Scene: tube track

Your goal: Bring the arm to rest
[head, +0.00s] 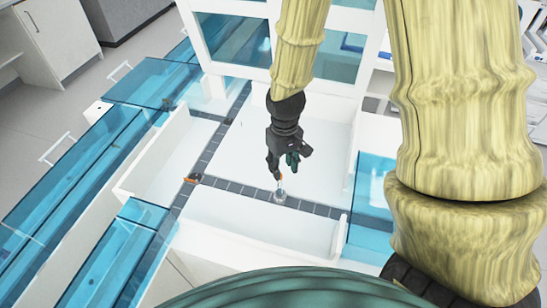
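My gripper (279,174), black with dark green parts, points downward near the middle of the head view. It is over the dark tiled track (236,187) that runs between the white trays. A small clear tube-like thing (280,195) with a reddish upper part stands on the track right below the fingertips. I cannot tell whether the fingers touch it or how far apart they are. My yellowish arm reaches in from the top and right.
A small orange thing (193,178) lies at the track's left corner. White open trays (262,223) border the track. Blue transparent panels (75,190) with handles line the left. A white-framed blue glass unit (235,40) stands behind. Grey floor (40,120) is clear at far left.

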